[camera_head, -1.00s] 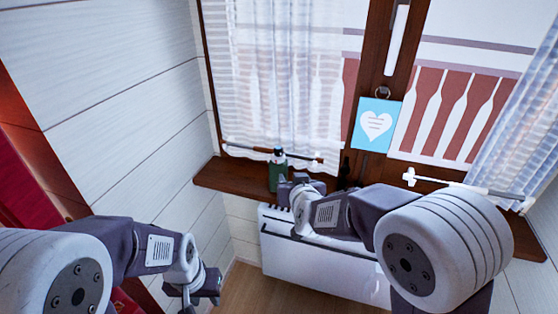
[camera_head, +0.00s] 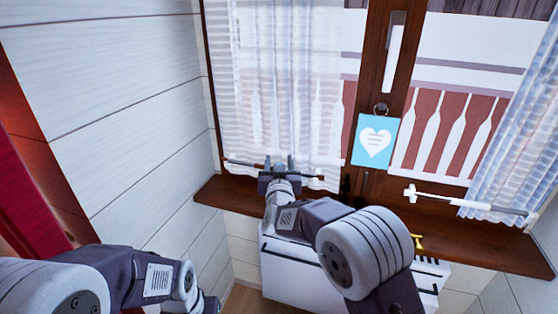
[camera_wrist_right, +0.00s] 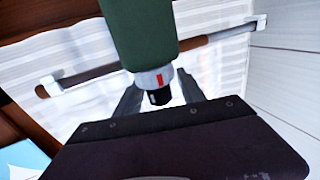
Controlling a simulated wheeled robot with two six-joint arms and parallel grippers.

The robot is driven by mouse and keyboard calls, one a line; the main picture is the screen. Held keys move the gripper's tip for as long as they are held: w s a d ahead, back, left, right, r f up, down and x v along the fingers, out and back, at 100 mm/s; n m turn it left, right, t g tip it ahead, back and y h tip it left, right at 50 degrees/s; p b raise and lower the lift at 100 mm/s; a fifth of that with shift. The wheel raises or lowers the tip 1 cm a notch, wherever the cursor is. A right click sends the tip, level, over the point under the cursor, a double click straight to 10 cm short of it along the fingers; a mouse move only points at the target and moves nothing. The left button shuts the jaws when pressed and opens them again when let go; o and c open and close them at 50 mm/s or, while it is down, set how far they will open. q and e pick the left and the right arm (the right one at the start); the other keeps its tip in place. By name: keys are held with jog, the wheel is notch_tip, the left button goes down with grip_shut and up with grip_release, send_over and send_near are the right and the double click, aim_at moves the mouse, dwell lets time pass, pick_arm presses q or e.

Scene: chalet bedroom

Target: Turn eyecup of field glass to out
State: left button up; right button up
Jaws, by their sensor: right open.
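The field glass (camera_wrist_right: 142,30) is a dark green tube in the right wrist view. Its lower end has a white ring (camera_wrist_right: 154,80) with a red mark and a black eyecup (camera_wrist_right: 160,97). My right gripper (camera_wrist_right: 158,95) is open, with one finger on each side of the eyecup in that picture; contact cannot be told. In the head view my right gripper (camera_head: 277,163) is above the windowsill and hides the field glass. My left gripper (camera_head: 207,303) is low at the bottom edge, partly cut off, away from the sill; its jaws are unclear.
The brown windowsill (camera_head: 228,194) runs below the window with lace curtains (camera_head: 270,90) and thin curtain rods. A white radiator (camera_head: 300,270) is beneath it. A small yellow thing (camera_head: 417,242) shows beside my right arm. A blue heart card (camera_head: 375,139) hangs on the frame.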

jog(key=shift+w, duration=0.3)
jog(key=shift+c, duration=0.4)
